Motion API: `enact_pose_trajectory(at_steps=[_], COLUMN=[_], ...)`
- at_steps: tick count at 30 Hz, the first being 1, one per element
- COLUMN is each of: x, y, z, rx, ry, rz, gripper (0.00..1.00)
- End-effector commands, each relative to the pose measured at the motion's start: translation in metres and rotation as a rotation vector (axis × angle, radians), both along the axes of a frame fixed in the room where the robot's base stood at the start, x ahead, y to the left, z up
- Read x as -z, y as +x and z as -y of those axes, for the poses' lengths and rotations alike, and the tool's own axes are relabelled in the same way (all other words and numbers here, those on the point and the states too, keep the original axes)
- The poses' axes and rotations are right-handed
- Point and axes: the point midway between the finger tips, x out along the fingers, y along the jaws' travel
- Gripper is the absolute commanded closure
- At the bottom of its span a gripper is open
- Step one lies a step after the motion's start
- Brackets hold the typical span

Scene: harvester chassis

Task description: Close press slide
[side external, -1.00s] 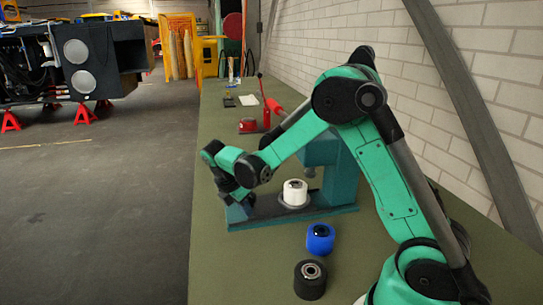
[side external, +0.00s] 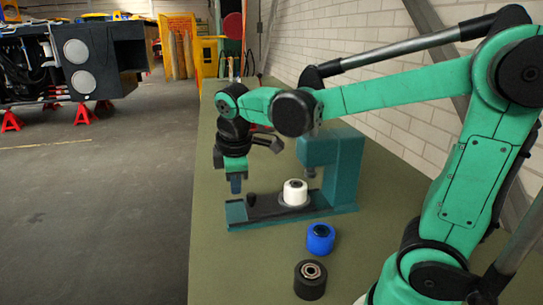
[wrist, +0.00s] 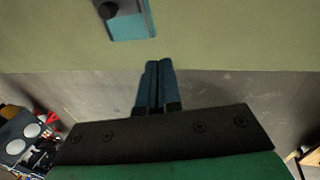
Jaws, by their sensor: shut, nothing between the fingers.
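The teal press (side external: 338,170) stands on the green bench, its low base reaching left. The dark press slide (side external: 268,207) lies along the base, with a white roller (side external: 295,192) upright on it, left of the press column. A small dark knob (side external: 252,199) shows near the slide's left end. My gripper (side external: 236,188) points down above the left end of the base, apart from the knob. In the wrist view its blue fingers (wrist: 158,85) are together and empty. The base's end (wrist: 132,25) and the round black knob (wrist: 108,10) show at the top there.
A blue roller (side external: 320,238) and a black roller (side external: 310,279) stand on the bench (side external: 235,265) in front of the press. A brick wall runs along the right. The bench's left edge is close to my gripper, with open floor beyond.

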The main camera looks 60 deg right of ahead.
Motion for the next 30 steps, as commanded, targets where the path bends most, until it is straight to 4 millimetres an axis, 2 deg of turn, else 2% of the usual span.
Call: enact_pose_trajectory(at_steps=[18,26,30], x=[0.007,0.013,0.008], y=[-0.047,-0.055,-0.05], z=[-0.033,-0.04,-0.039], rx=[0.51,0.629,0.67], ry=[0.385,0.493,0.494], rz=[0.381,0.447,0.441], gripper=[1.0,1.0,1.0])
